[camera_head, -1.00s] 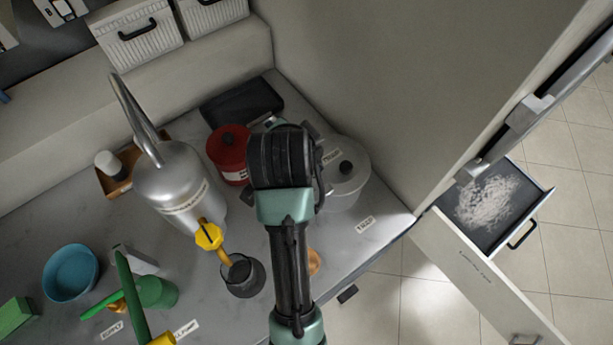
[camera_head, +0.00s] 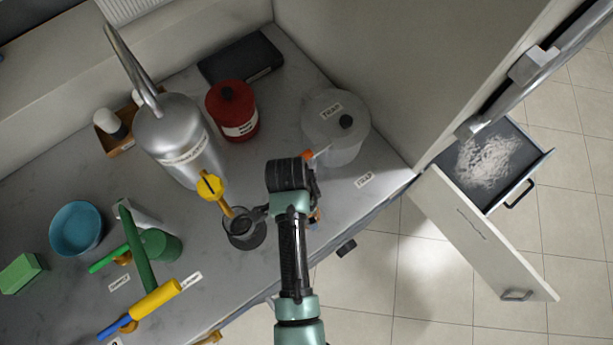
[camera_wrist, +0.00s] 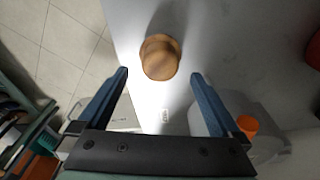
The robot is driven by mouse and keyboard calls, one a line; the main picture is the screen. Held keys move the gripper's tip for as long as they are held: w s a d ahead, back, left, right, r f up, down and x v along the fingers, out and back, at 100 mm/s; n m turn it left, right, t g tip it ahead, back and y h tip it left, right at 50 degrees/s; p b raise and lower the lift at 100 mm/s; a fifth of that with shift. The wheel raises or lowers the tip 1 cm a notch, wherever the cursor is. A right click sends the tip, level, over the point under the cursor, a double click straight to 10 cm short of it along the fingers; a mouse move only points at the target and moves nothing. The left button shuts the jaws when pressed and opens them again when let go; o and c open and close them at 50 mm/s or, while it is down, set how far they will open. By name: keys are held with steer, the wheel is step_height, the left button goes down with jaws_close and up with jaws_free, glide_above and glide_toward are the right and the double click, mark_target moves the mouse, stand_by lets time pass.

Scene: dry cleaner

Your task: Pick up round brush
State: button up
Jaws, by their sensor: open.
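The round brush (camera_wrist: 160,57) is a light wooden round piece lying on the grey counter, seen from above in the wrist view. Only a brown sliver of it shows beside my arm in the head view (camera_head: 316,215); any bristles are hidden. My gripper (camera_wrist: 160,76) is open and empty, its two blue fingers spread left and right. In the picture the brush lies between and just beyond the fingertips, with no contact visible. In the head view my wrist covers most of the spot.
A dark cup (camera_head: 245,232) stands left of my wrist, below a silver tank (camera_head: 178,140) with a yellow nozzle. A red can (camera_head: 232,110) and a grey lidded pot (camera_head: 336,125) stand behind. The counter edge is close on the right. A drawer (camera_head: 490,165) stands open beyond it.

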steer(key=shift+w+d+f, duration=0.1)
steer(key=shift+f, duration=1.1)
steer(key=shift+d+f, duration=0.1)
steer(key=shift+f, duration=1.05)
jaws_close()
steer(key=shift+r, duration=0.15)
